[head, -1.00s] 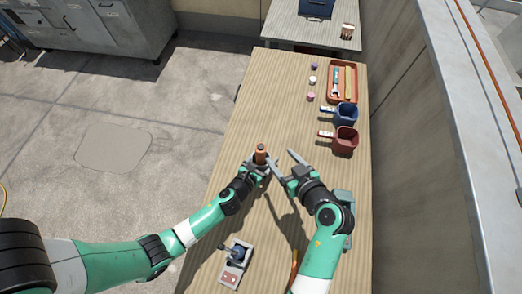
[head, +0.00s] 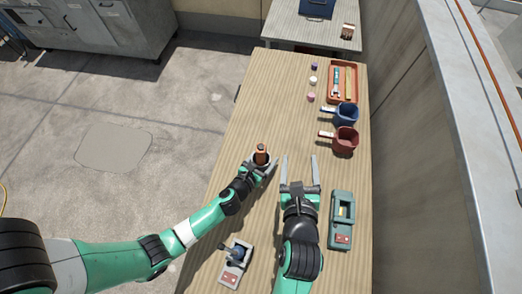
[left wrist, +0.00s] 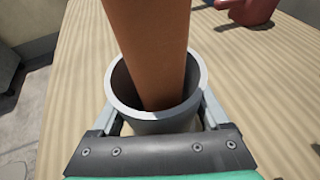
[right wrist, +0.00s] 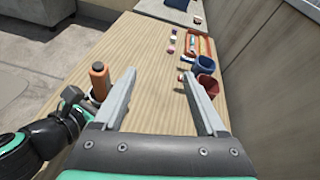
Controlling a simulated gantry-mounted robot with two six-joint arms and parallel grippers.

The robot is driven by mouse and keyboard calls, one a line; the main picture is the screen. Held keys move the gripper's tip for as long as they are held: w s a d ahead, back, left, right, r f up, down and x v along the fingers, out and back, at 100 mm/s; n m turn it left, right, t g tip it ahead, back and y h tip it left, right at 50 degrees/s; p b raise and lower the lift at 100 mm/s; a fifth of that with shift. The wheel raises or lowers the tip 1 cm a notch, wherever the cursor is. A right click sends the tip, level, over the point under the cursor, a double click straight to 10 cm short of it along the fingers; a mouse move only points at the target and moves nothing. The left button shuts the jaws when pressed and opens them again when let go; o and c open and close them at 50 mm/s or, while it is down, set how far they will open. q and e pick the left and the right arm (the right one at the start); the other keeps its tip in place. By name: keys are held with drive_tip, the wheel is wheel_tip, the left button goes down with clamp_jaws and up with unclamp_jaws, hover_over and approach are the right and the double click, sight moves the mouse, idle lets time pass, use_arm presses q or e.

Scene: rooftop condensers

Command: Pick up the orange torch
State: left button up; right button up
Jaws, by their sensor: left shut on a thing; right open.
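The orange torch (head: 261,151) stands upright in a grey round holder (head: 257,168) near the left edge of the wooden table. In the left wrist view, the torch (left wrist: 150,45) rises out of the open-topped holder (left wrist: 198,92). My left gripper (head: 263,166) is shut on the holder, with a finger on each side of it. The torch's lower end is hidden inside the holder. My right gripper (head: 299,158) is open and empty, to the right of the torch and apart from it. The torch (right wrist: 99,82) shows left of its fingers in the right wrist view.
A red mug (head: 345,141), a blue mug (head: 346,114) and an orange tray (head: 332,92) with tools line the far right. Small round items (head: 312,81) sit beside the tray. A green device (head: 342,215) lies near right; a grey joystick box (head: 236,265) lies near left. The table's far left is clear.

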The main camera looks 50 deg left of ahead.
sight(261, 148)
drive_tip(key=s+a+f+n+g+y, duration=0.1)
drive_tip(key=s+a+f+g+y, duration=0.2)
drive_tip(key=s, duration=0.5)
drive_tip(key=shift+h, duration=0.6)
drive_tip(key=x, duration=0.7)
drive_tip(key=shift+w+a+r, duration=0.1)
drive_tip(key=shift+w+r, duration=0.05)
drive_tip(key=shift+r, duration=0.05)
drive_tip(key=shift+x, duration=2.6)
drive_tip(key=shift+a, duration=0.1)
clamp_jaws()
drive_tip(key=shift+r, duration=0.1)
